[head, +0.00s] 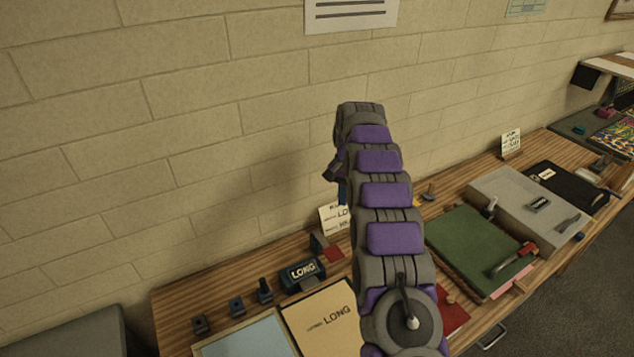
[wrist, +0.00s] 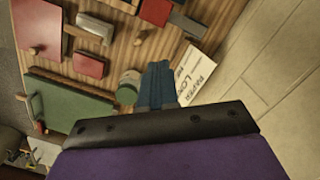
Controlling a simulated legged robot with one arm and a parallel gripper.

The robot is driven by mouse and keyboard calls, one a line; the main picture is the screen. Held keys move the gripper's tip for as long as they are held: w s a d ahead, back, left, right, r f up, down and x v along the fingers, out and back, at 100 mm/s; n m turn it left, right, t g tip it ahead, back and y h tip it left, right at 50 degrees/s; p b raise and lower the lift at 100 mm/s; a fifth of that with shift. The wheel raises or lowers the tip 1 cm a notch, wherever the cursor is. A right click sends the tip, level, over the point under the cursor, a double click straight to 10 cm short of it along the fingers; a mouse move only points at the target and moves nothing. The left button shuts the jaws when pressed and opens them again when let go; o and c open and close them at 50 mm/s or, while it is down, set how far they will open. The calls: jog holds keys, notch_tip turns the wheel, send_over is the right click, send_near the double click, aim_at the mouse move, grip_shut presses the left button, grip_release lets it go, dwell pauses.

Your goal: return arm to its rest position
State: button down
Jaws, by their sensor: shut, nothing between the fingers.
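My arm (head: 382,210), with purple and grey links, rises in the middle of the head view and reaches up in front of the block wall. My gripper (wrist: 160,68) shows in the wrist view as blue fingers close together, shut with nothing between them. In the head view only a small blue part of the gripper (head: 343,191) shows at the left side of the arm, the rest being hidden. The fingers are over the wooden bench, apart from a white card (wrist: 197,75) printed with letters.
The bench (head: 175,304) runs along the wall (head: 150,130). On it are a LONG block (head: 302,272), a tan folder (head: 318,322), a green board (head: 470,243), a grey tray (head: 500,187) and a red-handled tool (head: 525,250). Open air surrounds the raised arm.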

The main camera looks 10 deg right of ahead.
jog(key=s+a+r+n+b, duration=0.15)
jog(key=s+r, duration=0.35)
jog(key=s, duration=0.7)
jog(key=s+a+r+n+b, duration=0.1)
jog(key=s+r+n+b, duration=0.3)
jog(key=s, duration=0.8)
jog(key=s+f, duration=0.2)
jog(key=s, duration=1.2)
jog(key=s+f+n, duration=0.1)
jog(key=s+f, duration=0.2)
jog(key=s, duration=1.1)
jog(key=shift+s+d+f+g+h, duration=0.15)
jog(key=shift+s+f+g+h, duration=0.15)
jog(key=shift+s+g, duration=0.1)
jog(key=shift+w+n, duration=0.1)
jog(key=shift+n, duration=0.15)
